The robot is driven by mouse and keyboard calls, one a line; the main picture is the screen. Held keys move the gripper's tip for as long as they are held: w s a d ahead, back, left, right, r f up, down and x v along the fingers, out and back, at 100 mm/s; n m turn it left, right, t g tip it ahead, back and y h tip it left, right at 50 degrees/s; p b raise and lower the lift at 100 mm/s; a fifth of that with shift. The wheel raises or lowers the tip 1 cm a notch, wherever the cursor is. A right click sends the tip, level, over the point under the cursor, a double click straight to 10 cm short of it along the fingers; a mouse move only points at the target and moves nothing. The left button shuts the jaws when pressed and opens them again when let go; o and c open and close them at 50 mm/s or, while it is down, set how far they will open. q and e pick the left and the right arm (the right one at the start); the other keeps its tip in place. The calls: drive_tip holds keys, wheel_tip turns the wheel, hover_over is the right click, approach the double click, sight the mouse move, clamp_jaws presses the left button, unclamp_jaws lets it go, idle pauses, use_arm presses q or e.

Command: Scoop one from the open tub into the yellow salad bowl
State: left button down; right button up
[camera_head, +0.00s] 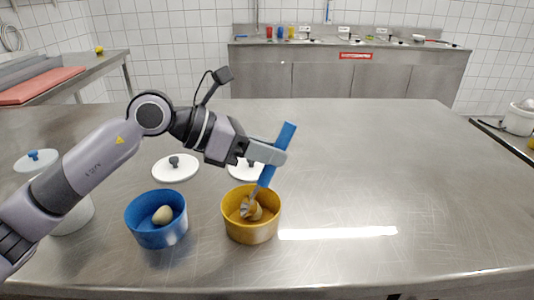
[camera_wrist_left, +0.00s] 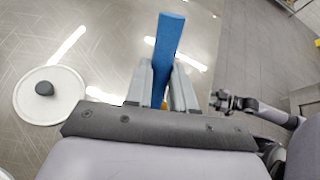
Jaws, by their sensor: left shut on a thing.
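My left gripper (camera_head: 272,152) is shut on the blue handle (camera_head: 286,136) of a scoop, held tilted above the yellow salad bowl (camera_head: 250,232). The scoop's grey head (camera_head: 246,210) is down inside the bowl; something pale shows at it, but I cannot tell whether it is in the scoop or on the bowl's floor. The open blue tub (camera_head: 158,236) stands left of the bowl, with one pale rounded piece (camera_head: 162,215) inside. In the left wrist view, the blue handle (camera_wrist_left: 167,42) stands between my fingers. My right gripper (camera_wrist_left: 224,101) shows small there; its jaw state is unclear.
A white lid with a dark knob (camera_head: 175,168) lies behind the blue tub; another white lid (camera_head: 240,174) lies behind the bowl. A pale container (camera_head: 76,217) is partly hidden by my left arm, near a blue-knobbed lid (camera_head: 36,161). The steel table's right side (camera_head: 390,180) is clear.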

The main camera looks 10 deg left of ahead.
sight(279, 138)
use_arm(q)
wheel_tip(279, 138, up, 3)
drive_tip(key=shift+r+p, duration=0.15)
drive_tip(key=shift+p, duration=0.7)
wheel_tip(279, 138, up, 6)
drive_tip(key=p, duration=0.3)
drive_tip(key=shift+f+p, duration=0.2)
drive_tip(key=shift+p, duration=0.1)
